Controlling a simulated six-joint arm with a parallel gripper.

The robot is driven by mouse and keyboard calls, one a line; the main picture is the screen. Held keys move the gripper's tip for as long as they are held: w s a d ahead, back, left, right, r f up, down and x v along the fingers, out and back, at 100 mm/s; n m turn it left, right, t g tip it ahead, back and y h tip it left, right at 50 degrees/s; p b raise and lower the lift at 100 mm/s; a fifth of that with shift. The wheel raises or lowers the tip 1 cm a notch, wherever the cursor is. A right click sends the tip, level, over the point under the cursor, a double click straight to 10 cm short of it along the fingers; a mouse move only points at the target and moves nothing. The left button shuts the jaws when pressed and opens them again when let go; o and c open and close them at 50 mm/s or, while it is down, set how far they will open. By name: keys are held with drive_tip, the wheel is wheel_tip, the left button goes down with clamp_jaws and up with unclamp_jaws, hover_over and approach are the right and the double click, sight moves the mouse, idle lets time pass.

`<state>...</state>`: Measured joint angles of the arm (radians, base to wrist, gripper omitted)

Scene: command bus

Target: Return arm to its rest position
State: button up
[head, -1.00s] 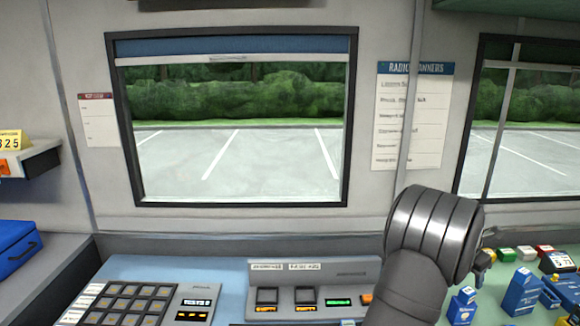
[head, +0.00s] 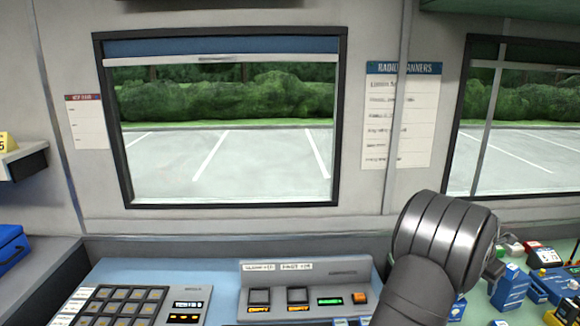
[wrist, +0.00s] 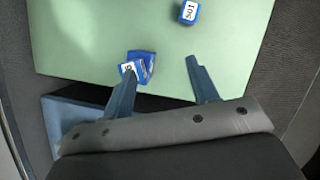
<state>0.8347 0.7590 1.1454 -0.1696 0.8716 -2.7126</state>
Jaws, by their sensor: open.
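My gripper (wrist: 160,80) shows in the wrist view with its two blue-grey fingers spread apart and nothing between them. It is open above a pale green work surface (wrist: 90,30). A blue block with a white label (wrist: 140,66) lies close by the left fingertip; I cannot tell whether they touch. Another blue labelled block (wrist: 189,12) lies farther off near the top edge. In the head view only my grey arm link shows at the lower right, and the gripper is hidden.
A charging console (head: 310,290) and a keypad (head: 118,307) sit on the blue desk. Several blue radios (head: 508,287) and coloured blocks stand on the green surface at the right. A blue case (head: 10,245) is at the far left. The wall and window are behind.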

drive_tip(key=s+d+r, duration=0.2)
drive_tip(key=s+r, duration=0.2)
drive_tip(key=s, duration=0.2)
drive_tip(key=s+d+f+m+g, duration=0.1)
drive_tip(key=s+d+f+m, duration=0.1)
drive_tip(key=s+d+f, duration=0.5)
drive_tip(key=s+d+f+m+g, duration=0.1)
drive_tip(key=s+d+f+m, duration=0.15)
drive_tip(key=s, duration=0.95)
drive_tip(key=shift+n, duration=0.25)
drive_tip(key=w+f, duration=0.2)
drive_tip(key=w, duration=0.2)
drive_tip(key=w+f, duration=0.3)
drive_tip(key=w, duration=0.1)
drive_tip(key=w+d+f, duration=0.1)
drive_tip(key=w+f, duration=0.1)
drive_tip(key=w, duration=0.2)
drive_tip(key=shift+w+f, duration=0.15)
drive_tip(key=shift+f, duration=1)
